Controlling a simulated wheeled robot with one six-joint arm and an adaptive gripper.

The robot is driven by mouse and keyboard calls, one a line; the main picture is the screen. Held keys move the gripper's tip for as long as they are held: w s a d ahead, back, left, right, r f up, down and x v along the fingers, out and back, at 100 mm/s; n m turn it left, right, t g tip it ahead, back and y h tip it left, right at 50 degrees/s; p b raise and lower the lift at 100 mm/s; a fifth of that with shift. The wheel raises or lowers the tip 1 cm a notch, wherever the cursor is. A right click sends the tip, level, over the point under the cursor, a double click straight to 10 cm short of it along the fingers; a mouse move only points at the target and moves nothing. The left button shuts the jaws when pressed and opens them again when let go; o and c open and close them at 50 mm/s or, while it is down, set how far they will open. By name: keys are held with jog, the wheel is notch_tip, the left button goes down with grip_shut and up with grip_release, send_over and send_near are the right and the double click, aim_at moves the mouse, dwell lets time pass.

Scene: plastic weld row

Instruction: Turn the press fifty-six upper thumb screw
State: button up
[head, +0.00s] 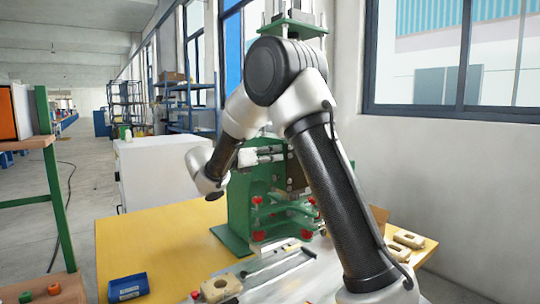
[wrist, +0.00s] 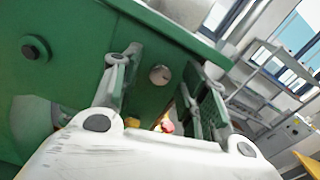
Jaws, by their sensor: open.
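The green press (head: 240,205) stands on the yellow table in the head view, partly behind my arm. Its green side panel (wrist: 75,60) fills the left and middle of the wrist view. A round silver screw head (wrist: 159,74) sits on that panel, seen between my fingers; I cannot tell for sure that it is the upper thumb screw. A black round knob (wrist: 35,47) is on the panel further left. My gripper (wrist: 167,72) is open, its fingers apart on either side of the silver head, with nothing held. The head view does not show the fingers clearly.
The yellow table (head: 150,245) has bare room left of the press. A blue bin (head: 128,288) lies near its front edge. Pale parts (head: 408,239) lie at the right. Red knobs (head: 257,233) are low on the press. Shelving (wrist: 275,75) shows in the wrist view.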

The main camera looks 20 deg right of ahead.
grip_shut()
jog(key=shift+n, duration=0.6)
jog(key=shift+c, duration=0.4)
grip_release()
jog(key=shift+o, duration=0.4)
jog(key=s+a, duration=0.2)
jog(key=a, duration=0.9)
jog(key=shift+s+a, duration=0.15)
jog(key=shift+a, duration=0.25)
